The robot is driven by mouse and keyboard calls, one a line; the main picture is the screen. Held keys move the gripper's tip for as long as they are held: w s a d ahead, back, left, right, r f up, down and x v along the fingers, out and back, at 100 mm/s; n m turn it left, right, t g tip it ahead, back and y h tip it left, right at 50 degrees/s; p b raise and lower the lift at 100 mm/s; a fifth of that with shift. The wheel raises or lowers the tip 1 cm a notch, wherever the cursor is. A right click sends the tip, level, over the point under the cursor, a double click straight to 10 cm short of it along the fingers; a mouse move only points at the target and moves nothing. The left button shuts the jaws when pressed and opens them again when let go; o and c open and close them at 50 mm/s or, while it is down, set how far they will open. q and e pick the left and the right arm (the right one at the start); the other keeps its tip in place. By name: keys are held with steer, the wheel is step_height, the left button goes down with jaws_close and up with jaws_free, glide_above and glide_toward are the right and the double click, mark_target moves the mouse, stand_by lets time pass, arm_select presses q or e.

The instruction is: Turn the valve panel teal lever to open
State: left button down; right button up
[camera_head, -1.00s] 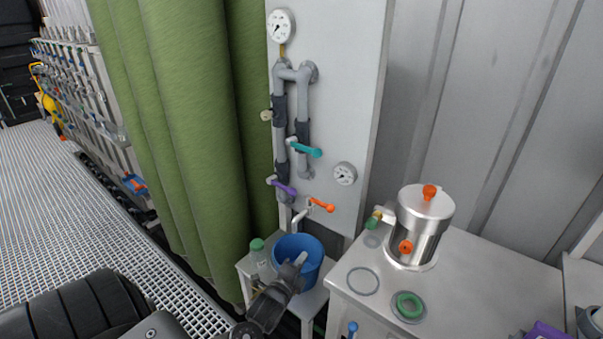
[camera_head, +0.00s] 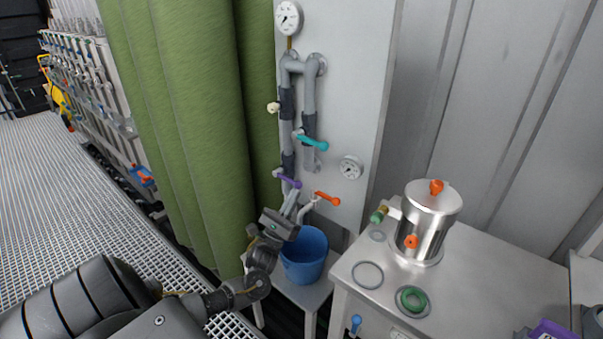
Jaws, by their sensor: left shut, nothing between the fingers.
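The valve panel (camera_head: 345,110) is a pale upright board with grey pipes. Its teal lever (camera_head: 311,142) sits on the right-hand pipe, pointing right and slightly down. A purple lever (camera_head: 288,181) is lower left and an orange lever (camera_head: 327,198) is lower right. My left gripper (camera_head: 293,200) is shut and empty, pointing up just below the purple lever and left of the orange one, well below the teal lever. I cannot tell whether its tips touch the pipework. My right gripper is out of view.
A blue bucket (camera_head: 304,255) stands on a low stand under the panel. A steel vessel (camera_head: 426,222), rings and a green gasket (camera_head: 412,300) are on the table (camera_head: 480,290) at right. A green curtain (camera_head: 190,120) hangs close on the left.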

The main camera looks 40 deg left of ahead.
mark_target(309, 141)
arm_select(q)
steer(key=s+r+p+x, duration=0.2)
steer(key=p+x, duration=0.3)
steer(key=x, duration=0.7)
steer(key=shift+w+r, duration=0.15)
steer(key=shift+n+y, duration=0.3)
steer(key=shift+d+r+n+y+p, duration=0.1)
steer(key=shift+r+n+y+p, duration=0.1)
steer(key=shift+n+y+p, duration=0.45)
